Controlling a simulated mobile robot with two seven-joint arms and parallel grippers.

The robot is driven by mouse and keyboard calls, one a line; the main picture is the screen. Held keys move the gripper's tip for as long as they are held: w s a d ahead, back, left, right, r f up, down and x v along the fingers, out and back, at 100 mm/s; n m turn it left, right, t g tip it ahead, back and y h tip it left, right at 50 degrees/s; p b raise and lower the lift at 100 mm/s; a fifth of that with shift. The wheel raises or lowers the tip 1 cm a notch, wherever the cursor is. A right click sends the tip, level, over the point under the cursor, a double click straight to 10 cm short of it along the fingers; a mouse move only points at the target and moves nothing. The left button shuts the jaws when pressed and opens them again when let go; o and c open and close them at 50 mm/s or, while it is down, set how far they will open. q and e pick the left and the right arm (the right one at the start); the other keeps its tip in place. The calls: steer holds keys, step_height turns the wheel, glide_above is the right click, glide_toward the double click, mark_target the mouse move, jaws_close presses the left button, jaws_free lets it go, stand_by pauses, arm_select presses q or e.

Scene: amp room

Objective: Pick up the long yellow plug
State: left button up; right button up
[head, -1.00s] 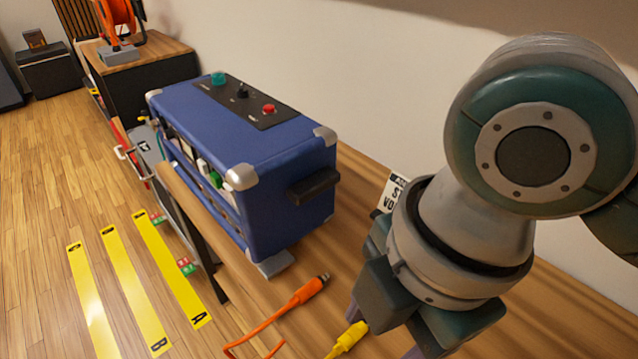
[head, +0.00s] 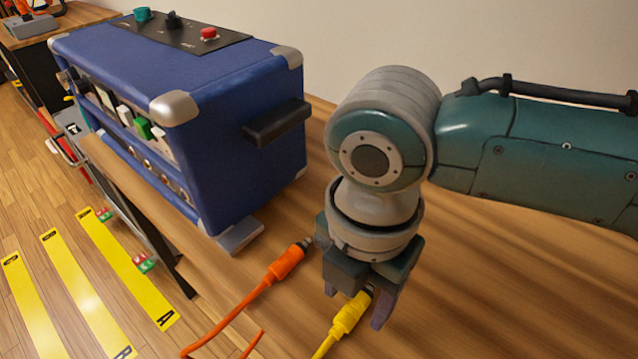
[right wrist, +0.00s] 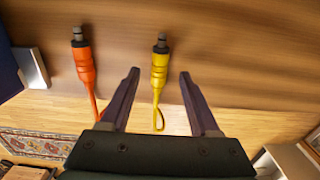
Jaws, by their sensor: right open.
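The yellow plug (head: 349,315) lies on the wooden table, with its cable running toward the front edge. My right gripper (head: 356,306) is above it, pointing down, with its fingers on either side of the plug in the head view. In the right wrist view the yellow plug (right wrist: 160,67) shows between and beyond the two open fingers (right wrist: 158,80), touching neither. The plug's tip is partly hidden by the gripper in the head view. An orange plug (head: 286,263) lies to the left, also seen in the right wrist view (right wrist: 83,62). My left gripper is not in view.
A blue amplifier (head: 230,140) with knobs on top stands on the wooden table (head: 510,290), left of my right arm. Its grey foot (head: 240,236) is near the orange plug. The table to the right is clear. Yellow floor strips (head: 120,265) lie at the left.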

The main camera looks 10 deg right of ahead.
step_height(320, 180, down, 2)
steer(key=shift+f, duration=0.1)
steer(key=shift+c, duration=0.2)
jaws_close()
stand_by(0.4)
